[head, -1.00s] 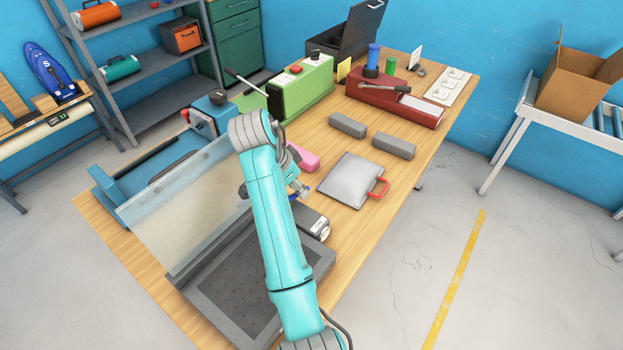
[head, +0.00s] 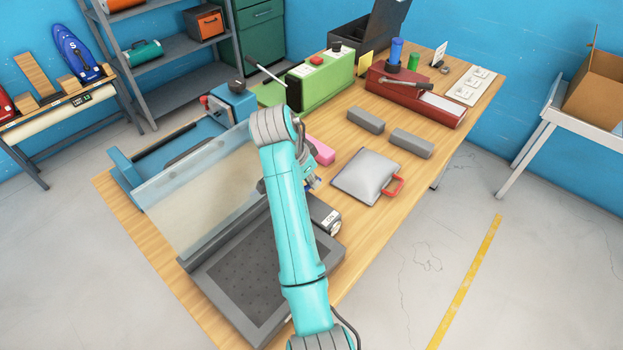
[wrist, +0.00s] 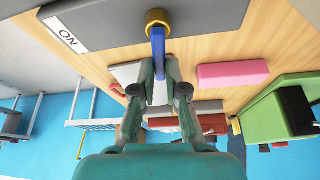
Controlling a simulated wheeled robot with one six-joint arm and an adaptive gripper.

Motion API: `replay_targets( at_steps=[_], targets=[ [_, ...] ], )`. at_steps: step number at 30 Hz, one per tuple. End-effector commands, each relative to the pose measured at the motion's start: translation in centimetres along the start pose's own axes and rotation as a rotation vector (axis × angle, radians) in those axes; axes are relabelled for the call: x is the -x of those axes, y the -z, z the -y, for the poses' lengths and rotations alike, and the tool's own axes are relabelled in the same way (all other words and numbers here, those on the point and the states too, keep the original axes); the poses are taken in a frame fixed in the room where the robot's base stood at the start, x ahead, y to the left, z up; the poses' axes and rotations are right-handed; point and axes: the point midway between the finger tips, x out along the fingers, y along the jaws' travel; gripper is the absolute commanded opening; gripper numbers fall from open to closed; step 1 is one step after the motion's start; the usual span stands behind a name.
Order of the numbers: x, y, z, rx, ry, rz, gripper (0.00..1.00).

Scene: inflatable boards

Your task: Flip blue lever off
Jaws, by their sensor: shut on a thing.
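The blue lever (wrist: 158,48) sticks out from a brass pivot (wrist: 158,20) on a dark grey housing (wrist: 110,18) that carries a white ON label (wrist: 66,36). In the head view the housing (head: 325,213) stands on the table beside the grey plate of the machine. My gripper (wrist: 157,66) is shut on the blue lever, with a finger on each side of its outer end.
A pink block (head: 320,150), a grey pouch with a red handle (head: 366,176) and two grey blocks (head: 410,143) lie close by. A clear guard panel (head: 200,195) stands left of my arm. The green machine (head: 322,82) is farther back. The table's right front edge is clear.

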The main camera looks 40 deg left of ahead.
Motion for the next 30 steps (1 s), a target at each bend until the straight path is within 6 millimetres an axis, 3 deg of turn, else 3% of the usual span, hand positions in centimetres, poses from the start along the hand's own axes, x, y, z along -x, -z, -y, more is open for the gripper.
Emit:
replay_targets(
  at_steps=[7, 17, 18, 20, 30],
  targets=[
    [0.02, -0.01, 0.47, 0.144, 0.060, -0.001, 0.00],
    [0.03, -0.06, 0.55, 0.158, 0.066, 0.000, 0.00],
    [0.03, -0.06, 0.55, 0.158, 0.066, 0.000, 0.22],
    [0.03, -0.06, 0.55, 0.158, 0.065, 0.000, 0.37],
    [0.03, -0.04, 0.52, 0.150, 0.062, 0.000, 0.38]
  ],
)
